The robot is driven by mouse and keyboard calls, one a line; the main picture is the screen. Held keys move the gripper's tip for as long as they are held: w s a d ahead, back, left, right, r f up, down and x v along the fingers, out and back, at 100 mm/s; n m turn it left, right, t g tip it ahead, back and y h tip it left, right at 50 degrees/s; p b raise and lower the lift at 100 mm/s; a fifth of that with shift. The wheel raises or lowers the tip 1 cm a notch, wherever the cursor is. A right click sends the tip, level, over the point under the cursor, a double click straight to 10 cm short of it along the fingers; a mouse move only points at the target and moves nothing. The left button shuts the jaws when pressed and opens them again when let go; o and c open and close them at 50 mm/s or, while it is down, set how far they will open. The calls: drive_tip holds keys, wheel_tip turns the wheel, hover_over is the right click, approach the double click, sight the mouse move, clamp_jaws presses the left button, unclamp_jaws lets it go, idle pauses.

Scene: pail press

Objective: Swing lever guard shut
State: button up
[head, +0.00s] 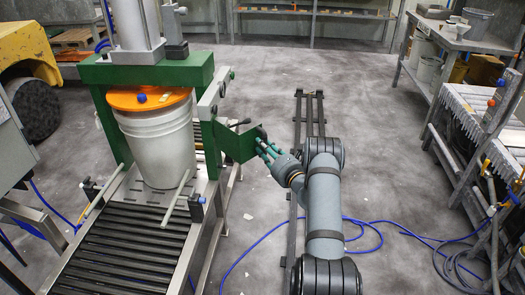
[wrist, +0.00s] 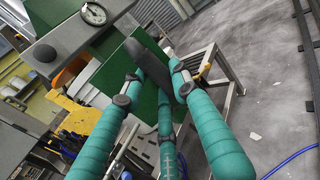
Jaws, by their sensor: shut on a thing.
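The lever guard (head: 236,143) is a green plate standing out to the right from the press frame's side post in the head view. It fills the middle of the wrist view (wrist: 115,80). A dark handle (wrist: 149,62) is on its outer edge. My gripper (head: 264,146), with teal fingers, is shut on this handle; the fingers (wrist: 153,82) sit on both sides of it in the wrist view. Where the lower finger touches is unclear. The press (head: 147,72) has a green crossbeam above a white pail (head: 158,148) with an orange lid (head: 150,98).
A roller conveyor (head: 120,245) runs in front of the pail. A dark floor rail (head: 308,112) lies behind my arm, and blue hose (head: 255,243) lies on the floor. A workbench (head: 462,40) and another conveyor (head: 478,110) stand at right. Floor between is mostly clear.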

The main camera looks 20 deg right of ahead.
drive_tip(key=shift+w+d+b, duration=0.45)
drive_tip(key=shift+w+d, duration=0.2)
drive_tip(key=shift+w, duration=0.15)
drive_tip(key=shift+w+d+b, duration=0.4)
drive_tip(key=shift+w+d, duration=0.2)
drive_tip(key=shift+w, duration=0.2)
drive_tip(key=shift+w+d+b, duration=0.3)
drive_tip(key=shift+w+b, duration=0.4)
drive_tip(key=shift+w, duration=0.1)
drive_tip(key=shift+w+d+b, duration=0.3)
drive_tip(key=shift+w+b, duration=0.35)
drive_tip(key=shift+w, duration=0.2)
drive_tip(key=shift+w+d+b, duration=0.3)
drive_tip(key=shift+w+b, duration=0.4)
drive_tip(key=shift+w, duration=0.1)
drive_tip(key=o, duration=1)
